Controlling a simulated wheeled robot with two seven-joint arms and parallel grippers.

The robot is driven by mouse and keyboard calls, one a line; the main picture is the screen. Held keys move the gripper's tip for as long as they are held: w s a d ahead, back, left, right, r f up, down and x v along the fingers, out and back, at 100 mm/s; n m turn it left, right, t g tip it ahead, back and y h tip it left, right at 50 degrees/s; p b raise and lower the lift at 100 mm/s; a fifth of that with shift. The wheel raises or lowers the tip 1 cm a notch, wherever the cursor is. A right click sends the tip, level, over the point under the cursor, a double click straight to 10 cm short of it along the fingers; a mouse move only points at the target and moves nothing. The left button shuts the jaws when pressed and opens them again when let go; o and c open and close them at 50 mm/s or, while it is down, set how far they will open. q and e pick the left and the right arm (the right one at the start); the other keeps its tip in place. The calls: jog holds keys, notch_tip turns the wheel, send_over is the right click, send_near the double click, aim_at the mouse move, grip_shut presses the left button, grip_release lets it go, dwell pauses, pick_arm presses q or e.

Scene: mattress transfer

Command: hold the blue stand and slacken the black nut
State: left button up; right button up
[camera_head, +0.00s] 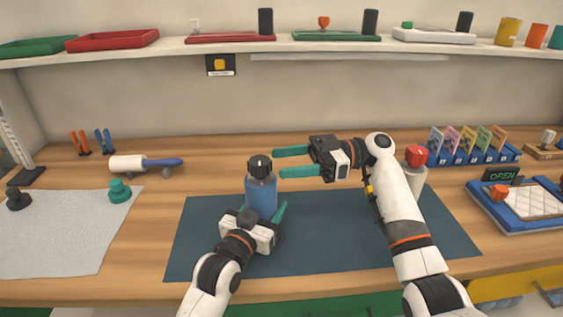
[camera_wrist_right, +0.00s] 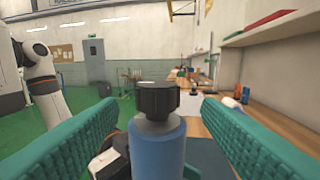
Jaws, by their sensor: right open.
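The blue stand (camera_head: 261,195) is an upright blue cylinder on the dark mat, with the black nut (camera_head: 259,167) on its top. My right gripper (camera_head: 280,162) is open, its green fingers pointing left, with the tips just right of the nut. In the right wrist view the nut (camera_wrist_right: 158,100) lies centred between the spread fingers, touching neither, above the blue stand (camera_wrist_right: 157,150). My left gripper (camera_head: 263,218) is low at the stand; one green finger shows at its right side. The other finger is hidden, so its grip is unclear.
The dark mat (camera_head: 330,250) is mostly bare. A red-topped bottle (camera_head: 415,158) stands behind my right arm. A white cloth (camera_head: 60,230) with a green and a black knob lies left. A blue tray (camera_head: 490,215) is at right. A shelf (camera_head: 200,47) runs above.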

pick_arm(q)
jog(key=shift+r, duration=0.2)
jog(key=o, duration=1.8)
jog(key=shift+f, duration=0.1)
jog(key=shift+c, duration=0.2)
